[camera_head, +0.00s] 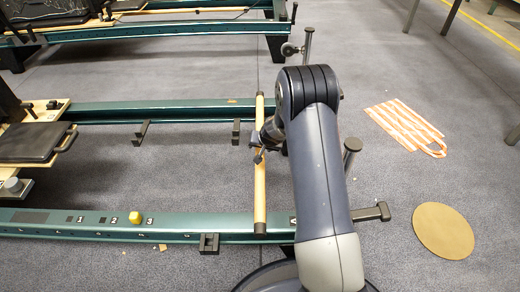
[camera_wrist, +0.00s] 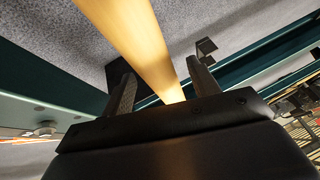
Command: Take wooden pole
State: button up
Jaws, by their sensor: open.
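The wooden pole (camera_head: 260,190) is a pale, straight rod lying across the two green rails of the near reformer in the head view. In the wrist view the pole (camera_wrist: 140,45) runs from the top edge down between my two dark fingers. My gripper (camera_head: 259,150) is at the middle of the pole's length. In the wrist view my gripper (camera_wrist: 160,85) is open, one finger on each side of the pole, with gaps showing. My arm hides part of the far rail and the area right of the pole.
A dark padded board (camera_head: 35,141) is at the left. An orange-striped bag (camera_head: 405,126) and a round tan disc (camera_head: 443,230) lie on the floor at the right. Grey floor between the rails is mostly clear.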

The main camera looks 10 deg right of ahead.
jog(key=shift+c, duration=0.6)
grip_shut()
jog(key=shift+r, duration=0.1)
